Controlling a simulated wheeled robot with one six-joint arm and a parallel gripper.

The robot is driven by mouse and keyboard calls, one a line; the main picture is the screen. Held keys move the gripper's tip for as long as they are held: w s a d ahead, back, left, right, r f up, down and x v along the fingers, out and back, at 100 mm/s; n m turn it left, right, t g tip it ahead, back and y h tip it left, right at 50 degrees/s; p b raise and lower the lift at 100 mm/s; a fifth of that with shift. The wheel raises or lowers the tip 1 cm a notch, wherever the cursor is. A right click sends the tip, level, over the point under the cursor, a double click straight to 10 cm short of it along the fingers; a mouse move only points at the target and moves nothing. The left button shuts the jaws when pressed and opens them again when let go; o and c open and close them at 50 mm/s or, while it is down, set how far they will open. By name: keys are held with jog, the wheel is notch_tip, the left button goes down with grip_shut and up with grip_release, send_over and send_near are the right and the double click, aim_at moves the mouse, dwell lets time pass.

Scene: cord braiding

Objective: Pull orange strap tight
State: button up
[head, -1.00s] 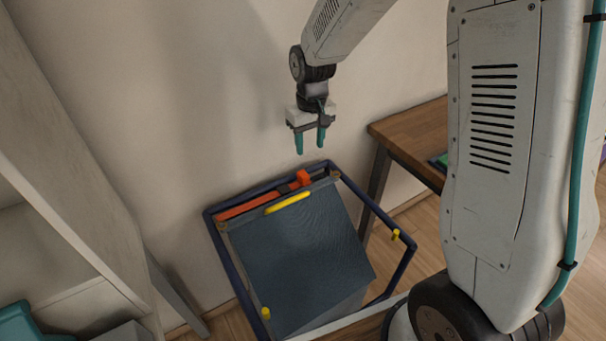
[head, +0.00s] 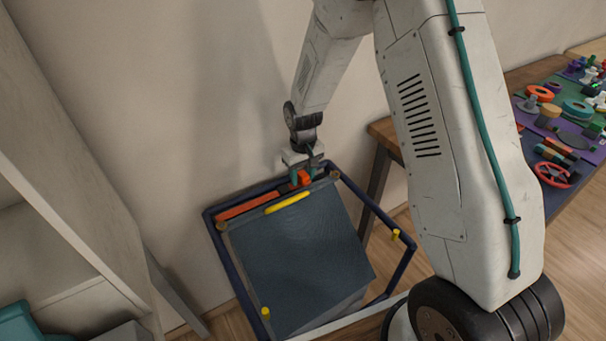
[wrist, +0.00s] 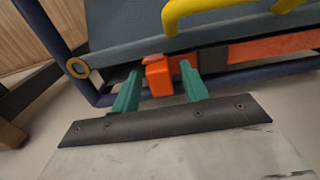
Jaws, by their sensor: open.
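The orange strap (head: 247,206) runs along the top of a dark grey panel in a blue tubular frame. It also shows in the wrist view (wrist: 270,47). An orange block-like tab (wrist: 158,75) stands at the strap's end, beside a dark buckle-like piece. My gripper (head: 301,181) is lowered at that tab. In the wrist view its two teal fingers (wrist: 160,84) are apart, with the orange tab between them. The fingers do not appear closed on it. The strap's far end near the tab is partly hidden by my gripper in the head view.
A yellow handle (head: 287,203) sits on the panel just below the strap. Yellow pegs (head: 396,234) stick out from the blue frame (head: 229,262). A wooden table (head: 382,131) with many small parts stands at right, a pale shelf (head: 75,150) at left.

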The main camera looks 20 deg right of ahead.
grip_shut()
jog(key=w+d, duration=0.1)
jog(key=d, duration=0.6)
jog(key=shift+w+d, duration=0.25)
jog(key=shift+d, duration=0.1)
grip_release()
